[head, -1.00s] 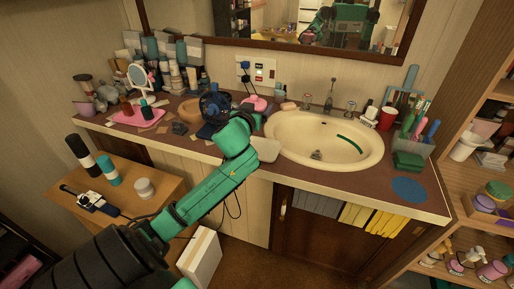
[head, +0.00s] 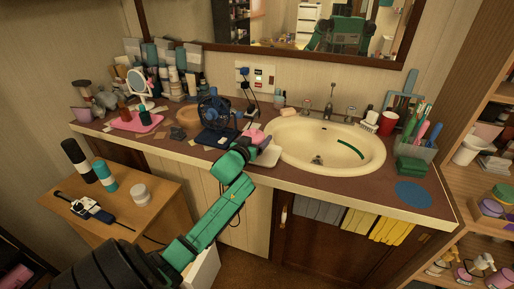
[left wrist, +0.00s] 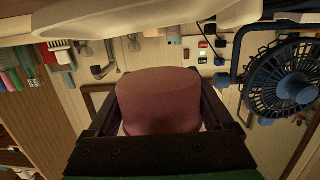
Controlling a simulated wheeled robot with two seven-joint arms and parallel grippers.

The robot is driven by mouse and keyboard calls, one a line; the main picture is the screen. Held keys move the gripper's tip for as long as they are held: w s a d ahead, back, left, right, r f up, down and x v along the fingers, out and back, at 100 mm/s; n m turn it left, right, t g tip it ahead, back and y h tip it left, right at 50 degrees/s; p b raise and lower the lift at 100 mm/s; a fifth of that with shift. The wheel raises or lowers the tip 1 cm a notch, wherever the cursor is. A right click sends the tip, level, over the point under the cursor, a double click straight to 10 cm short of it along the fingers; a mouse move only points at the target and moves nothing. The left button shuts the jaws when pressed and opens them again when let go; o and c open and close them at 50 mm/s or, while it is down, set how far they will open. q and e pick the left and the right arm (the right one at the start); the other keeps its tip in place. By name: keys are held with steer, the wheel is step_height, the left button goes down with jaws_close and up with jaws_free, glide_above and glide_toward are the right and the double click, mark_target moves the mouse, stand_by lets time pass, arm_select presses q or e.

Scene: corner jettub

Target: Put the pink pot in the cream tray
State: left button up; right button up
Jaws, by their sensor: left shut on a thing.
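The pink pot (head: 256,134) is in my left gripper (head: 258,140), at the counter's front left of the sink. In the left wrist view, the pot (left wrist: 160,101) sits between the two dark fingers, which are shut on it. The cream tray (head: 268,158) lies on the counter between the fan and the sink, and my gripper partly covers it. The pot appears over or just behind the tray; I cannot tell whether they touch. My right gripper is not in view.
A blue fan (head: 215,116) stands close to the left of my gripper; it also shows in the left wrist view (left wrist: 283,83). The cream sink (head: 325,146) is close on the right. A pink tray (head: 137,121) with bottles is farther left. The counter's front edge is near.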

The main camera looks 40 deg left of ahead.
arm_select(q)
step_height(320, 180, down, 3)
steer(key=shift+f, duration=0.2)
steer(key=shift+f+b, duration=0.55)
steer(key=shift+f, duration=0.05)
steer(key=o, duration=1.1)
steer(key=shift+r+p, duration=0.45)
steer(key=shift+r, duration=0.15)
steer(key=v, duration=1.2)
